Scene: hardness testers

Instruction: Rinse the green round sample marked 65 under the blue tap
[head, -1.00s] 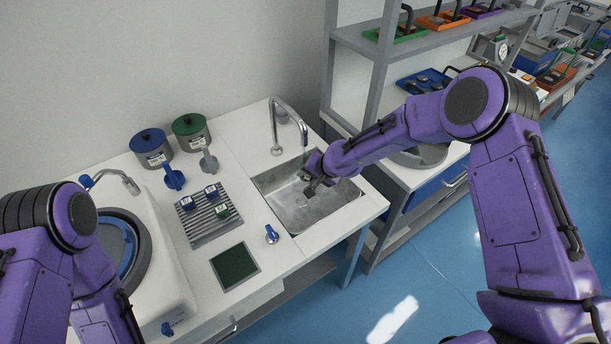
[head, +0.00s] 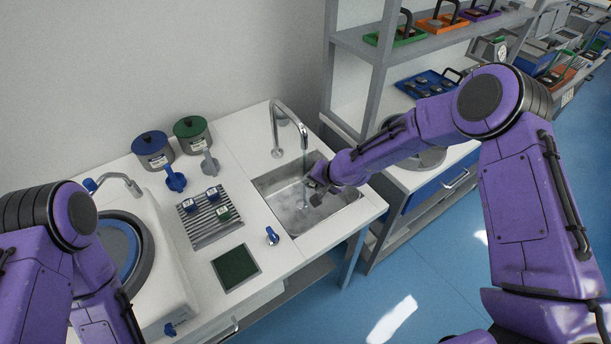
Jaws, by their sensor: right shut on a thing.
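My right gripper (head: 317,196) is over the sink (head: 345,216), just right of a thin water stream (head: 306,180). The stream falls from a tall curved metal tap (head: 277,128). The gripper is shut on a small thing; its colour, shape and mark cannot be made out. A blue-topped lever (head: 272,236) stands on the counter in front of the sink. A sample with a green face (head: 223,212) sits on the ribbed rack (head: 208,234) beside blue-faced ones (head: 189,204); their marks are too small to read. My left gripper is out of view.
A blue-lidded pot (head: 152,148) and a green-lidded pot (head: 192,134) stand at the back. A dark green pad (head: 236,267) lies in front of the rack. A round machine basin (head: 142,253) is at left. Shelving (head: 378,75) stands close behind my right arm.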

